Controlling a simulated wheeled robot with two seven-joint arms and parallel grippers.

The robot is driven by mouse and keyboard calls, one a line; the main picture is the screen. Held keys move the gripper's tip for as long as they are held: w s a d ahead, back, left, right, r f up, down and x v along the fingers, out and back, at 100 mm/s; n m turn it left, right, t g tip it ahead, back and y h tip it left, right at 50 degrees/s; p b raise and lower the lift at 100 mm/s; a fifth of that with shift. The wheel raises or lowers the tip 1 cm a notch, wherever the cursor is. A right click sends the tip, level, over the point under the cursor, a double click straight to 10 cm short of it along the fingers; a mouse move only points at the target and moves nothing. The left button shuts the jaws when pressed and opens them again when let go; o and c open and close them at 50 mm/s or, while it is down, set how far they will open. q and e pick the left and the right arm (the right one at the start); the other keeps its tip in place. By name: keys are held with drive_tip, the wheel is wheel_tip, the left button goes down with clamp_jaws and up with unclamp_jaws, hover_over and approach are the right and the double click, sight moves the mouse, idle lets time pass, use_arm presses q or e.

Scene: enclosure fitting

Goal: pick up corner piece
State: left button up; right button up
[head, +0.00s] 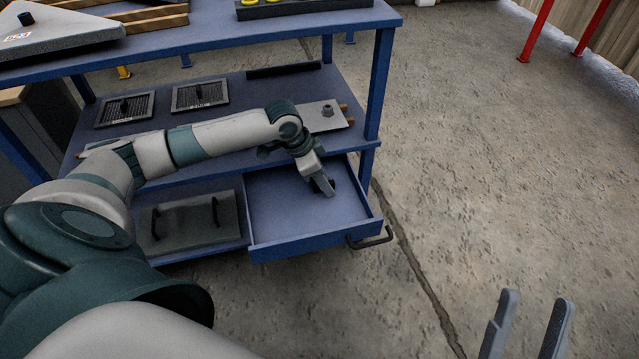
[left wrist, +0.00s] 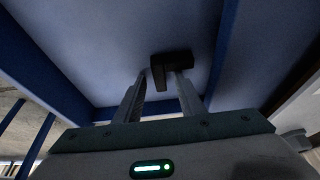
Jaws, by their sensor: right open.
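The corner piece (left wrist: 159,72) is a small black L-shaped block on the floor of the open blue drawer (head: 285,212). In the head view it is mostly hidden by my left gripper (head: 323,186), which points down into the drawer near its right side. In the left wrist view the fingers of my left gripper (left wrist: 160,80) are apart. One leg of the piece lies between the fingertips, with a gap visible on the left finger's side; the right fingertip overlaps the piece. My right gripper (head: 537,298) is open and empty over the concrete floor at the lower right.
The blue drawer walls stand close around my left gripper, and a shelf (head: 230,125) with vented panels (head: 200,94) lies above. A grey panel with two handles (head: 190,222) is left of the drawer.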

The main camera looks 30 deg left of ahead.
use_arm(q)
drive_tip(key=shift+c, duration=0.6)
clamp_jaws()
drive_tip(key=shift+r, duration=0.1)
drive_tip(key=shift+r, duration=0.5)
wheel_tip(320, 180, up, 4)
drive_tip(key=shift+f+p, duration=0.2)
drive_tip(key=shift+p, duration=0.8)
drive_tip(key=s+d+r+p, duration=0.2)
drive_tip(key=d+r, duration=0.4)
drive_tip(key=d, duration=0.5)
drive_tip(key=shift+d+r+p, duration=0.15)
drive_tip(key=shift+d+p, duration=0.05)
drive_tip(key=shift+p, duration=0.25)
use_arm(e)
drive_tip(key=w+f+g+h, duration=0.1)
drive_tip(key=f+g, duration=0.3)
drive_tip(key=f, duration=0.3)
drive_tip(key=w+a+f+g+h, duration=0.1)
drive_tip(key=w+f+g, duration=0.1)
drive_tip(key=f+g, duration=0.3)
drive_tip(key=shift+w+a+f+h, duration=0.25)
drive_tip(key=shift+f+h, duration=0.05)
drive_tip(key=shift+f, duration=0.7)
use_arm(q)
drive_tip(key=shift+s, duration=0.1)
